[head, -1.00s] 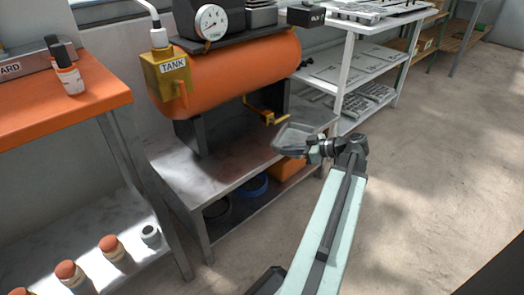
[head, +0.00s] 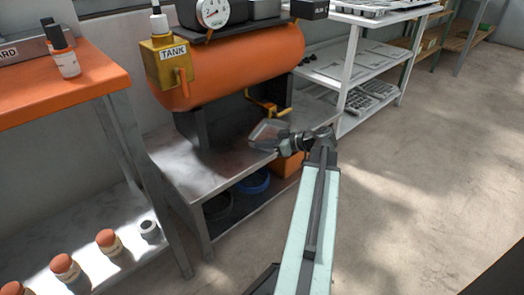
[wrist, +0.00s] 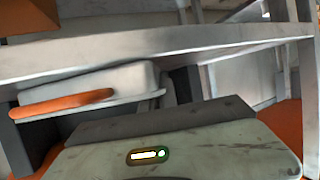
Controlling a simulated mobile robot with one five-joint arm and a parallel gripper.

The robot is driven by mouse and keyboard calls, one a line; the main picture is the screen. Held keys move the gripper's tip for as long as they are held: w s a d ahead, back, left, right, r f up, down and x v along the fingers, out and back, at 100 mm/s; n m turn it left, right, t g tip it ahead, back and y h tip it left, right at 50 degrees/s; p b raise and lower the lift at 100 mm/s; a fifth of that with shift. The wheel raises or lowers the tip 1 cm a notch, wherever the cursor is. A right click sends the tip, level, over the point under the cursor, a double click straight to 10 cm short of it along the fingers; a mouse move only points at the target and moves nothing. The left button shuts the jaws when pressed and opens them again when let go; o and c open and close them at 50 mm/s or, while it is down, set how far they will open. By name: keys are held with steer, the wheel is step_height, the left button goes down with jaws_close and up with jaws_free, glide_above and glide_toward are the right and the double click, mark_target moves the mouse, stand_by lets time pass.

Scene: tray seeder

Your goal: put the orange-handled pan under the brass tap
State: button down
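The pan (head: 266,131) is a shallow grey-white dish in the head view, at the end of my gripper (head: 287,144). It moves with the gripper, which appears shut on it; the fingertips are too small to make out. In the wrist view the pan's pale body (wrist: 125,80) and its orange handle (wrist: 62,103) show beyond the gripper housing. The brass tap (head: 264,106) sticks out below the right end of the orange tank (head: 240,68). The pan is just below the tap in the picture; whether it is directly beneath cannot be told.
The tank stands on dark supports over a grey metal bench (head: 190,165). A blue tub (head: 254,182) and an orange bin (head: 287,168) sit on its lower shelf. White shelving (head: 345,80) stands behind on the right. The floor at right is clear.

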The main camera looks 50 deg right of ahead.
steer(key=shift+f, duration=0.1)
steer(key=c, duration=1.7)
jaws_free()
steer(key=shift+s+r, duration=0.1)
steer(key=shift+r, duration=0.3)
steer(key=shift+p+v, duration=2.35)
steer(key=shift+v, duration=3.5)
steer(key=shift+d, duration=0.1)
